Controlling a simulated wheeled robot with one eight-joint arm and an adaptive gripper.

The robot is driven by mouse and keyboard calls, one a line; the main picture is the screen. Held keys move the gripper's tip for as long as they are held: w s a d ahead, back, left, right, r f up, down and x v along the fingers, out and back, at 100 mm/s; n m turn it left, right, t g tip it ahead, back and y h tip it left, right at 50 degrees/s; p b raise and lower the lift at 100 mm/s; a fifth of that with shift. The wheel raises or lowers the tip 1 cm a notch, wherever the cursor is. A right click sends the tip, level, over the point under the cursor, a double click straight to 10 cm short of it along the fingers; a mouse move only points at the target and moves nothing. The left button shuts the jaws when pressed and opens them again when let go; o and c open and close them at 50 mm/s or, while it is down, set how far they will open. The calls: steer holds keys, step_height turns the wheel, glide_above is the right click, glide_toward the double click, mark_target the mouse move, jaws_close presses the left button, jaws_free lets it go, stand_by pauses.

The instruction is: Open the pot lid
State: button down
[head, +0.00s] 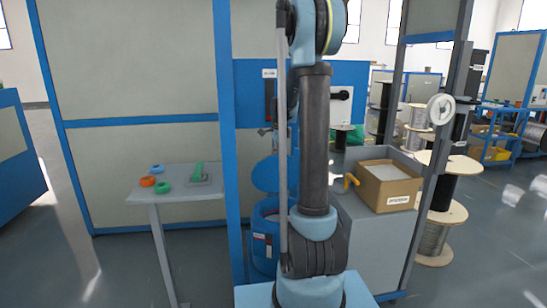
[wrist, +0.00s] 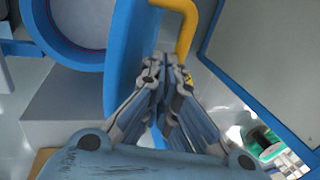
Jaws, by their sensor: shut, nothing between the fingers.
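The blue pot (head: 264,246) stands behind my arm in the head view, partly hidden by it. Its blue lid (head: 266,174) is raised and tilted above the pot's rim. In the wrist view the pot's round rim (wrist: 97,57) is at upper left, and the lid (wrist: 128,62) stands on edge beside it, apart from it on the right side. My gripper (wrist: 164,66) is shut and empty, with its fingertips close to the lid. A bent yellow handle (wrist: 187,28) passes just beyond the fingertips; I cannot tell whether they touch it.
A grey cabinet (head: 372,240) stands right of the pot, with a cardboard box (head: 388,194) on top. A small table (head: 180,184) at left holds coloured rings. A blue frame post (head: 229,130) rises close to the pot's left. Cable spools stand farther right.

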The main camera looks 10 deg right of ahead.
steer(key=w, duration=0.7)
steer(key=shift+r, duration=0.1)
